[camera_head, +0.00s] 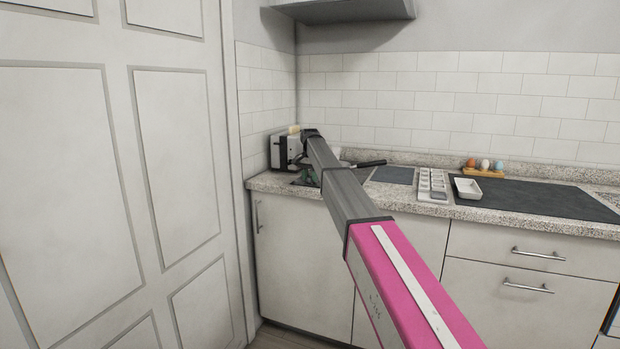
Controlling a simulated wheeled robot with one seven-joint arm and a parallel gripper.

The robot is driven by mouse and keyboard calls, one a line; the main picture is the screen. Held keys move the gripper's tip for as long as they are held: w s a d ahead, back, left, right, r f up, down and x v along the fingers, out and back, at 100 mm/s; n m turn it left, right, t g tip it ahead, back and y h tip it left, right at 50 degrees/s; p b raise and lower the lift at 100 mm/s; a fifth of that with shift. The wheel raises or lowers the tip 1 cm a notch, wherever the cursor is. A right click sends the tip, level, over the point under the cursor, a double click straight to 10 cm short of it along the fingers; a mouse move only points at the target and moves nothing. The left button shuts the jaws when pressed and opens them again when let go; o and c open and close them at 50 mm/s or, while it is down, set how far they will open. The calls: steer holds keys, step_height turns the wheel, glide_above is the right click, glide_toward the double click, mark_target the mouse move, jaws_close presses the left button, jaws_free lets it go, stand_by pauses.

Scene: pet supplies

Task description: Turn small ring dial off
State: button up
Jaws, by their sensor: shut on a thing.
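My arm reaches forward to the left end of the counter, and its far end bends down there. My gripper (308,176) is small, dark and partly hidden behind the arm, low in front of the right side of a toaster-like white and black appliance (284,150). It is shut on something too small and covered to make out. I cannot pick out the small ring dial; the part of the appliance nearest my gripper is partly covered by the arm.
The speckled counter (262,182) runs to the right. A dark pan handle (371,163) lies just right of the arm. Further right are a pale tray with compartments (432,184), a white dish (467,188) and an egg holder (484,171). A tall panelled door (175,150) stands close on the left.

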steer(key=shift+n, duration=0.3)
steer(key=n, duration=1.3)
steer(key=shift+n, duration=0.3)
steer(key=n, duration=1.3)
steer(key=shift+n, duration=0.3)
steer(key=o, duration=0.9)
